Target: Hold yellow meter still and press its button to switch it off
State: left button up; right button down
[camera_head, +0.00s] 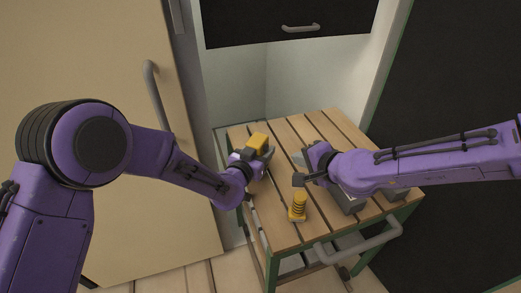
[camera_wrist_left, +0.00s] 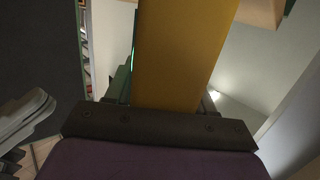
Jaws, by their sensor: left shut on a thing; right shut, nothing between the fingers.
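The yellow meter (camera_head: 258,141) is a boxy yellow body with a dark part at its right side, held above the left side of the slatted table. My left gripper (camera_head: 260,155) is shut on it. In the left wrist view the meter (camera_wrist_left: 182,50) fills the middle as a broad yellow face, rising from the dark gripper base. Its button cannot be made out in either view. My right gripper (camera_head: 299,180) is shut and empty, to the right of the meter and lower in the picture, apart from it.
A small yellow ridged object (camera_head: 297,206) stands on the wooden slatted table (camera_head: 284,236), just below my right gripper in the picture. Grey hollow bricks (camera_head: 347,202) lie partly hidden under my right arm. The table has a grey handle (camera_head: 358,246) in front.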

pick_arm(q)
jog(key=o, duration=1.3)
jog(key=shift+s, duration=0.1)
jog(key=v, duration=1.2)
